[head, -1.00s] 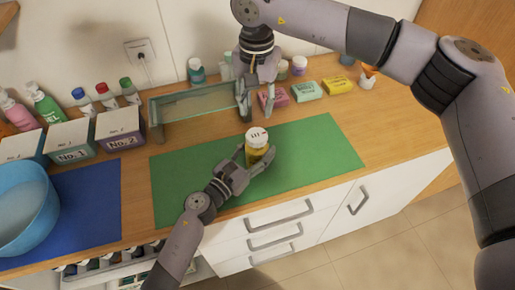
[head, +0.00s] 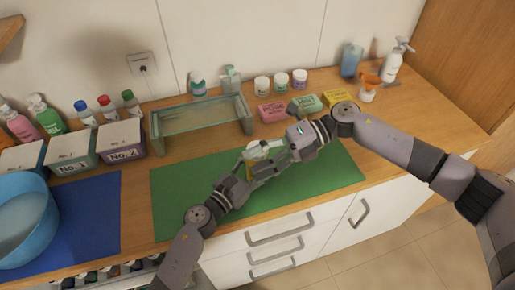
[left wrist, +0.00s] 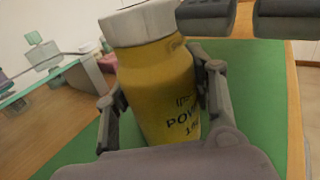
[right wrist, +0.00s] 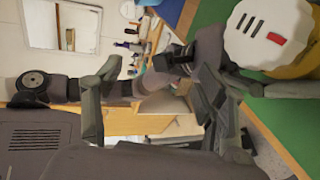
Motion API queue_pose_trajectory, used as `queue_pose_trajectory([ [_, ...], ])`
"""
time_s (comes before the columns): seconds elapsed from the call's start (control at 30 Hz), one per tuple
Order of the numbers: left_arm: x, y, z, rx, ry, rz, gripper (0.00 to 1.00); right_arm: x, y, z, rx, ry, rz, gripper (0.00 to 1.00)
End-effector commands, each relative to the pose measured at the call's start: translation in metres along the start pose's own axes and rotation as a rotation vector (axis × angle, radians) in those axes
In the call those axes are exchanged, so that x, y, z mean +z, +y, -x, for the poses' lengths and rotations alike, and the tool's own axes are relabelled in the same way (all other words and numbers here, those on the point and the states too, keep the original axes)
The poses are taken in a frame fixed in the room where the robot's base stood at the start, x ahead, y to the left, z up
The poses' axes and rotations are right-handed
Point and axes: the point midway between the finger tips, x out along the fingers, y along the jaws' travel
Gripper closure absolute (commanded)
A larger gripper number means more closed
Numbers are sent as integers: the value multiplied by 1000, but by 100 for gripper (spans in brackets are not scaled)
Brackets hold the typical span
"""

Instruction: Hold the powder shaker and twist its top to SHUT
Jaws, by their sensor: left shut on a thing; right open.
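The powder shaker, a yellow bottle (left wrist: 160,90) with a white top (left wrist: 140,22), stands upright over the green mat (head: 335,155). My left gripper (head: 253,170) is shut around its body; the fingers flank it in the left wrist view. In the head view the arms hide most of the shaker. The right wrist view shows the white top (right wrist: 268,35) with dark slots and a red mark; I cannot tell its setting. My right gripper (head: 276,158) is open, close beside the top. In the right wrist view the top lies outside the finger gap.
Soap boxes (head: 272,112), jars and bottles line the back right. Labelled bins (head: 121,138) and a blue bowl (head: 25,222) on a blue mat are at left. The green mat's right part is clear.

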Motion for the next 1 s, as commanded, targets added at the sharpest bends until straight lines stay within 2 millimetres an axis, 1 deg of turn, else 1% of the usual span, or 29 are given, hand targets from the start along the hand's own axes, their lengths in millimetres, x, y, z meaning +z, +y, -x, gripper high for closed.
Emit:
queue_pose_trajectory([
  [0.03,0,0,0,0,1,0,78,-2,-7,7,52,-48,-156,34],
  [0.17,0,0,0,0,1,0,78,-1,-19,27,202,-149,-561,34],
  [0.2,0,0,0,0,1,0,78,0,-24,35,251,-175,-686,34],
  [0.3,0,0,0,0,1,0,78,0,-39,54,376,-227,-983,34],
  [0.4,0,0,0,0,1,0,78,-1,-53,72,494,-260,-1238,34],
  [0.5,0,0,0,0,1,0,78,-2,-65,87,591,-279,-1431,34],
  [0.63,0,0,0,0,1,0,78,-4,-76,99,675,-288,-1588,34],
  [0.77,0,0,0,0,1,0,78,-2,-79,101,710,-287,-1646,34],
  [0.87,0,0,0,0,1,0,78,4,-77,93,714,-284,-1653,34],
  [1.0,0,0,0,0,0,0,78,19,-71,73,712,-283,-1649,34],
])
